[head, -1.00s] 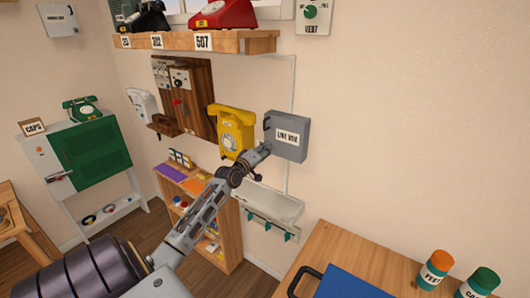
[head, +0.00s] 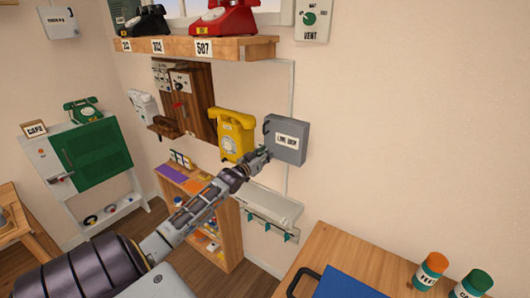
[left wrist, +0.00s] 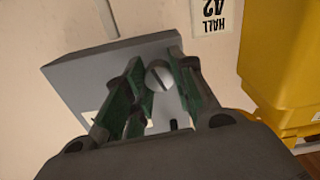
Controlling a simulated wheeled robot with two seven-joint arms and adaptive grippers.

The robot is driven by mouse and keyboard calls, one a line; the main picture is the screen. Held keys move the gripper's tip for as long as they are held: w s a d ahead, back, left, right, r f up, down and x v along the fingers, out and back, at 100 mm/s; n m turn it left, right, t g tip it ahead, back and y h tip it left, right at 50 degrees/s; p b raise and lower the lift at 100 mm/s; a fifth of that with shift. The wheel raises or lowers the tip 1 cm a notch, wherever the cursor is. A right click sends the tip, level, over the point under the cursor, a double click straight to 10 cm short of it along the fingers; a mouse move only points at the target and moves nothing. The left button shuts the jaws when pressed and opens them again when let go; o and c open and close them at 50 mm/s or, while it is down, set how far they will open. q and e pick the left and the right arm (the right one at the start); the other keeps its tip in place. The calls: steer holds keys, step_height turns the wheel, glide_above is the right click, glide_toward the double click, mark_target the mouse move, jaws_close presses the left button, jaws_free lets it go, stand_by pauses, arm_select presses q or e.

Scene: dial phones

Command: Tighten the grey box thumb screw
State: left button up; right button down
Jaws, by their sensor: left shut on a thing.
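The grey box (head: 287,139), labelled "LINE BOX", is fixed to the wall right of the yellow phone. It also shows in the left wrist view (left wrist: 85,65). The thumb screw (left wrist: 159,79) is a round, pale metal head with a slot, seen between my fingers in the left wrist view. My left gripper (head: 266,153) is at the lower left edge of the box. Its green-padded fingers (left wrist: 160,92) are shut on the screw, one on each side. The screw is hidden behind the gripper in the head view. My right gripper is not in view.
The yellow phone (head: 235,134) hangs close beside the box, left of my gripper. A wall tray with hooks (head: 268,206) is below, and a wooden shelf unit (head: 230,235) stands lower left. A wooden table (head: 335,250) is at the front right. The wall right of the box is clear.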

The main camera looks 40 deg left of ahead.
arm_select(q)
steer(key=shift+f+m+p, duration=0.1)
steer(key=shift+m+p, duration=0.25)
steer(key=shift+m, duration=0.85)
steer(key=o, duration=1)
steer(key=shift+s, duration=0.15)
steer(key=shift+s+d, duration=0.25)
steer(key=shift+s, duration=1.7)
steer(key=shift+s+d, duration=0.2)
steer(key=shift+s, duration=1.7)
steer(key=shift+s+d, duration=0.25)
steer(key=shift+s, duration=1.7)
